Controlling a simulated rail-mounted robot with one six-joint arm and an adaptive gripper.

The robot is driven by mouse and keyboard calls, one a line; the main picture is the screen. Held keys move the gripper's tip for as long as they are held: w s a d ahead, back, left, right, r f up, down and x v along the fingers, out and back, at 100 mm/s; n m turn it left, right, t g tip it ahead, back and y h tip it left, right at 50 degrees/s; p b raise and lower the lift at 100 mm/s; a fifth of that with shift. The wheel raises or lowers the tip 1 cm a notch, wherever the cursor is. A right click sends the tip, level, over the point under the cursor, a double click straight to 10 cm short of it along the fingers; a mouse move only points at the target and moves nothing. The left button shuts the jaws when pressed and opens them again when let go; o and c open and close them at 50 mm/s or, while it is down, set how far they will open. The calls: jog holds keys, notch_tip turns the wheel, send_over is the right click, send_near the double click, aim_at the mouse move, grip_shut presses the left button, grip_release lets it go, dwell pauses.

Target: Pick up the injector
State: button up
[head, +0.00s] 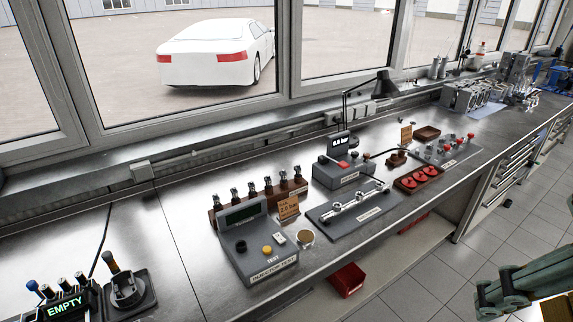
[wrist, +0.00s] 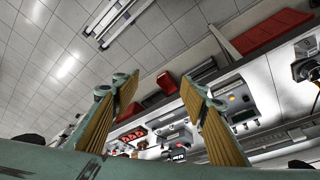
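Several dark injectors (head: 252,189) stand upright in a row in a brown wooden rack (head: 215,219) on the bench, behind the injector test box (head: 262,270). Which of them the task means cannot be told. My gripper (head: 502,297) shows at the lower right of the head view, out over the floor in front of the bench and well away from the rack. In the wrist view my gripper's two tan-padded fingers (wrist: 157,84) stand wide apart with nothing between them. The test box (wrist: 237,102) seems to show at the right there.
A black stand (head: 128,290) is at the left. A red bin (head: 347,279) sits below. Bare bench lies left of the rack.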

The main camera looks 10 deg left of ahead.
jog(key=c, duration=0.4)
